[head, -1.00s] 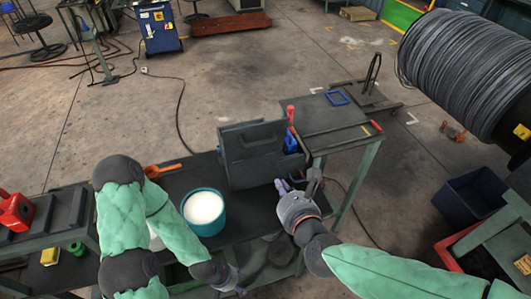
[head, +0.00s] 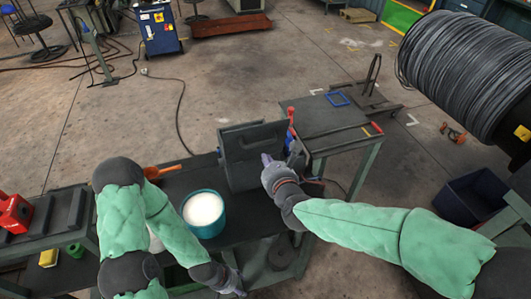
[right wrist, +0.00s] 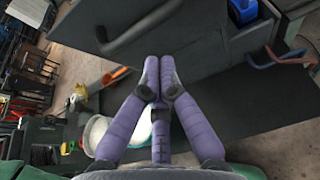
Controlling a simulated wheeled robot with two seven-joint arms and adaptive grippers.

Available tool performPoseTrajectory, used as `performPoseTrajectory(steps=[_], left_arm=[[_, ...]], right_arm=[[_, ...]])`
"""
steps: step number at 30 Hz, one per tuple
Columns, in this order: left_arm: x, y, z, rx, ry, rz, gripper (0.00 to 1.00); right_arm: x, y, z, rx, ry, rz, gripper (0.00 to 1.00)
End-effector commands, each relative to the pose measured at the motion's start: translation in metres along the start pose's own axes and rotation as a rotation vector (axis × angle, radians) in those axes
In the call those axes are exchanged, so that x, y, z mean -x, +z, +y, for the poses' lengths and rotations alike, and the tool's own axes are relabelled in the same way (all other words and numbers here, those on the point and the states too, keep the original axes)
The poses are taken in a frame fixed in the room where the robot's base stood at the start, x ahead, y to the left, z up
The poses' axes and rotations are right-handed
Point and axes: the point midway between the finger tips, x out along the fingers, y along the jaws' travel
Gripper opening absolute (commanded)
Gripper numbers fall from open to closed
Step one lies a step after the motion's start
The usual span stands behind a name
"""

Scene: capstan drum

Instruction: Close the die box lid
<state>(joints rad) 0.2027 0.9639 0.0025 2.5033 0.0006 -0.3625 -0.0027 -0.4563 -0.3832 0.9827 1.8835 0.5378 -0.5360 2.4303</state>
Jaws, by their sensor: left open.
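The dark grey die box (head: 238,172) stands on the dark bench, behind the teal bucket's right side. An upright dark panel with a bar handle (right wrist: 148,24) shows in the right wrist view; I take it for the lid, but its hinge is hidden. My right gripper (head: 267,159) is in front of the box's right part. In the right wrist view its purple fingers (right wrist: 158,90) are together and empty, close to the panel; contact cannot be told. My left gripper (head: 238,287) is low at the bench's front edge, open, away from the box.
A teal bucket with white contents (head: 204,212) stands left of the box. An orange scoop (head: 160,171) lies behind it. A red-handled lever (head: 291,118) and a blue item stand at the box's right. A side table (head: 328,122) adjoins there. A big cable drum (head: 460,75) is at the right.

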Motion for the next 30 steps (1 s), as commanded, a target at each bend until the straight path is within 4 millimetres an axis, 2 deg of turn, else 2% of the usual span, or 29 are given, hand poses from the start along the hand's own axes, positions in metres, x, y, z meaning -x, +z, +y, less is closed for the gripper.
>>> performPoseTrajectory(steps=[8, 22, 30], left_arm=[[0.007, 0.0, 0.003, 0.0, 0.0, 0.0, 0.56], [0.009, 0.0, 0.003, 0.0, 0.0, 0.0, 0.56], [0.024, 0.001, 0.009, 0.0, 0.0, 0.0, 0.56]], right_arm=[[-0.013, 0.013, 0.0, 0.001, 0.001, 0.003, 0.0], [-0.014, 0.015, 0.0, 0.001, 0.001, 0.006, 0.0], [-0.017, 0.023, 0.0, 0.0, 0.0, 0.044, 0.0]])
